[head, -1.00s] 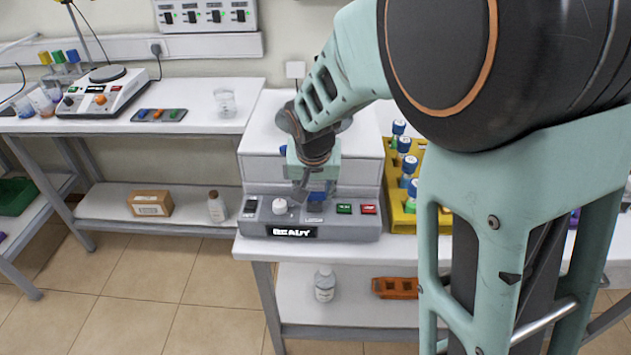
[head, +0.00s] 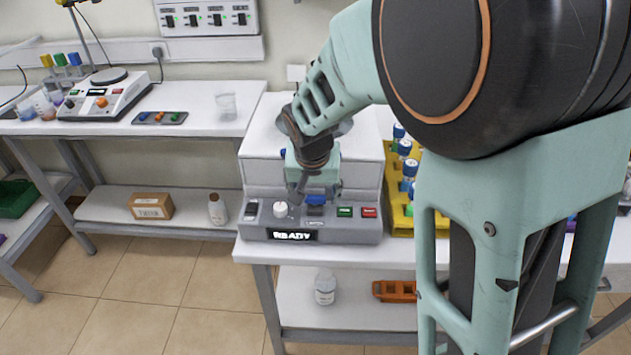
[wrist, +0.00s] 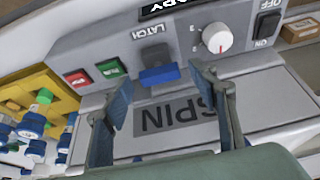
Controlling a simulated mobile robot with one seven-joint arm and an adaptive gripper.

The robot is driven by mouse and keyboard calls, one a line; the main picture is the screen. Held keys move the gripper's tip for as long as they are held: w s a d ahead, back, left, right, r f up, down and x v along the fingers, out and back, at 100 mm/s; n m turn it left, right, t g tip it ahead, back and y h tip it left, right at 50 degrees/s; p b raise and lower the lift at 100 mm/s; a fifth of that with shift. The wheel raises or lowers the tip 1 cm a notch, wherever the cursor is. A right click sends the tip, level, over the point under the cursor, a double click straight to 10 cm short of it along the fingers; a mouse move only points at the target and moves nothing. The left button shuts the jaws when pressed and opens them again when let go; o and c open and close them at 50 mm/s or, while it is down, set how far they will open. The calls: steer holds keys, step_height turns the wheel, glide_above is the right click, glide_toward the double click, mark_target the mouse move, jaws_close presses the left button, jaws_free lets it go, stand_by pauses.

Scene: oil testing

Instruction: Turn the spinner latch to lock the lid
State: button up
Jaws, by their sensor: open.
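The spinner (head: 258,172) is a white and grey box on the middle table. Its sloping front panel carries a READY display. The blue latch (head: 316,199) is on this panel; in the wrist view the latch (wrist: 160,75) shows beside the LATCH label, above the SPIN label. My gripper (head: 318,187) hangs over the panel. In the wrist view the gripper (wrist: 160,79) is open, with one fingertip on each side of the latch. Contact cannot be told. The lid on top is partly hidden behind my arm.
A white knob (head: 280,209) sits left of the latch. A green button (head: 344,212) and a red button (head: 369,212) sit to the right. A yellow rack (head: 398,222) with blue-capped vials stands close on the right. A glass beaker (head: 227,105) stands on the left table.

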steer(key=shift+r, duration=0.1)
steer(key=v, duration=1.2)
steer(key=shift+w, duration=0.1)
